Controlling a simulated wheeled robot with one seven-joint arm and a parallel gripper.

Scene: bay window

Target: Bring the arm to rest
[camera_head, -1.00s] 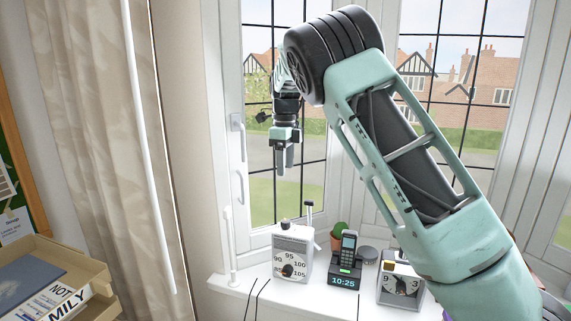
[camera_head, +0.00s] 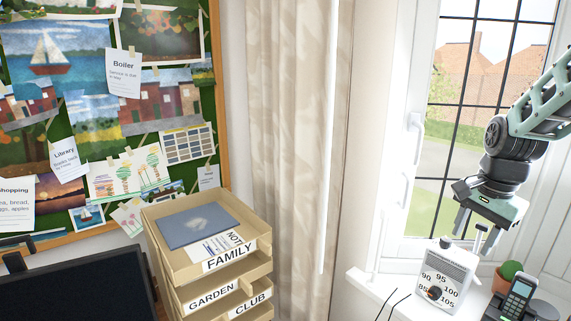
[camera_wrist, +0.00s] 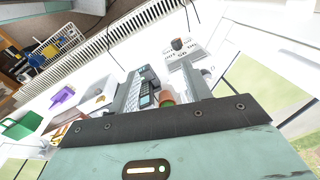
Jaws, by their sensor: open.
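My gripper (camera_head: 475,228) hangs at the right of the head view, in front of the window, with its two fingers pointing down. The fingers are apart with nothing between them. It is above the white windowsill (camera_head: 385,287), over the area of the grey dial box (camera_head: 459,268) and the cactus pot (camera_head: 500,284), and touches neither as far as I can tell. In the wrist view my gripper (camera_wrist: 163,82) shows both fingers spread, with the phone (camera_wrist: 147,86) and the pot (camera_wrist: 167,97) seen beyond them. Most of my arm is outside the head view.
A tray stack (camera_head: 180,259) labelled FAMILY, GARDEN and CLUB stands at centre left, beside a dark screen (camera_head: 85,292). A pinboard (camera_head: 88,140) and a curtain (camera_head: 290,150) are behind. A phone (camera_head: 517,298) stands on the sill. The air left of my gripper is clear.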

